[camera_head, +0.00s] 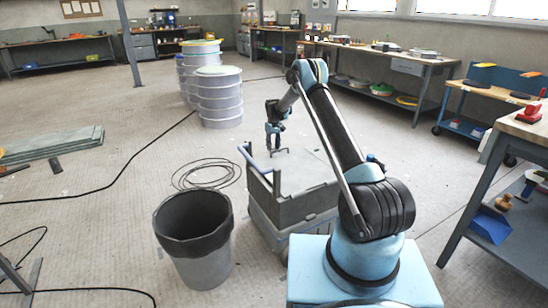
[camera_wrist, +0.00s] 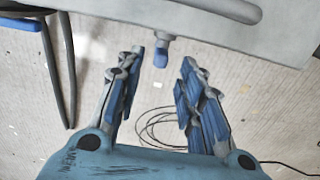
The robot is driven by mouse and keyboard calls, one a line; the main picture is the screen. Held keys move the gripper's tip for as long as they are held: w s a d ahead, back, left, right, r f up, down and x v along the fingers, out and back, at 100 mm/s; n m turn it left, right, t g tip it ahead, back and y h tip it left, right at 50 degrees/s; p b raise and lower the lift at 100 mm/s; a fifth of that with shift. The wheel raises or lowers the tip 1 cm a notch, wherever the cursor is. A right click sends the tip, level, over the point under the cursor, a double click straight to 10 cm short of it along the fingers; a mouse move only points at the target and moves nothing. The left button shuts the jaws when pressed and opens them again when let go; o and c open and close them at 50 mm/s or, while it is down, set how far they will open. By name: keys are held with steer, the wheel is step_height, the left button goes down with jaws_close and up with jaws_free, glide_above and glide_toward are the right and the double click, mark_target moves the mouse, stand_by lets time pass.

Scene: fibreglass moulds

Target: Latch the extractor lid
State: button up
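The extractor is a grey box-shaped unit (camera_head: 285,207) on the floor in front of my base, with a blue-gripped push handle at its left. Its pale grey top, seemingly the lid (camera_head: 308,176), also fills the upper part of the wrist view (camera_wrist: 110,10). A small latch-like tab with a blue tip (camera_wrist: 160,59) sticks out from the grey edge in the wrist view. My gripper (camera_head: 278,152) is at the far side of the extractor. In the wrist view my gripper (camera_wrist: 162,64) is open, its fingers on either side of the blue tip, with gaps at both sides. I cannot tell whether the lid is fully down.
A dark bin (camera_head: 193,237) stands left of the extractor. A coiled cable (camera_head: 208,174) lies on the floor behind the bin. Stacked drums (camera_head: 218,98) stand further back. A workbench (camera_head: 528,128) is at the right.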

steer(key=shift+f, duration=2.95)
jaws_close()
